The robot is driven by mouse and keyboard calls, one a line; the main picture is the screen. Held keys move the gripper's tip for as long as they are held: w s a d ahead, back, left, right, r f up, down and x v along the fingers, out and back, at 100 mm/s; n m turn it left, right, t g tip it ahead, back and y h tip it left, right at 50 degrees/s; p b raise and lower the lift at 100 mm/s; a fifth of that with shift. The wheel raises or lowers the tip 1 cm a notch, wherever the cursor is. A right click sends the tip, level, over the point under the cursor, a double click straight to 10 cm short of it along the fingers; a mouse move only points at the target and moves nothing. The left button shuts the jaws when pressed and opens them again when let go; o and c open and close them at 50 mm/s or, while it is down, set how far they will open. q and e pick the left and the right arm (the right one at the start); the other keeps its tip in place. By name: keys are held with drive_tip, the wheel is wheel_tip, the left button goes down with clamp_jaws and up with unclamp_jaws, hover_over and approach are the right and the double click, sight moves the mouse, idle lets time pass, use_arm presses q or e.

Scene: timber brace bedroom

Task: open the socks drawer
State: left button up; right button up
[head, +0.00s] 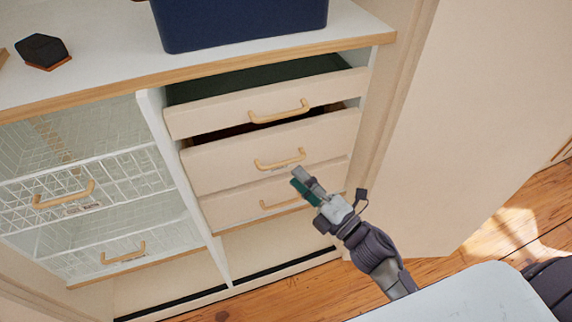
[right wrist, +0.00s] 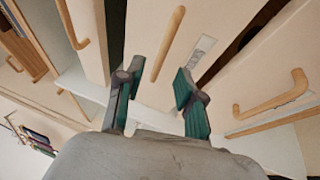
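A stack of three cream drawers with wooden bar handles stands in the cabinet. The top drawer (head: 225,116) and the middle drawer (head: 225,167) stand partly out, with dark gaps above their fronts. The bottom drawer (head: 230,212) looks shut. No label is readable, so I cannot tell which is the socks drawer. My right gripper (head: 304,184) is just in front of the middle drawer's lower right. In the right wrist view, my right gripper (right wrist: 155,90) is open and empty; a handle (right wrist: 166,45) lies beyond its fingertips, apart from them, beside a small label (right wrist: 200,50).
White wire baskets (head: 120,180) with wooden handles are on the left. A navy bin (head: 240,22) and a small dark object (head: 42,50) sit on the cabinet top. An open cream door panel (head: 470,110) stands to the right. Wooden floor (head: 500,228) shows below.

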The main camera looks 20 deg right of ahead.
drive_tip(key=x, duration=0.5)
clamp_jaws()
idle(0.3)
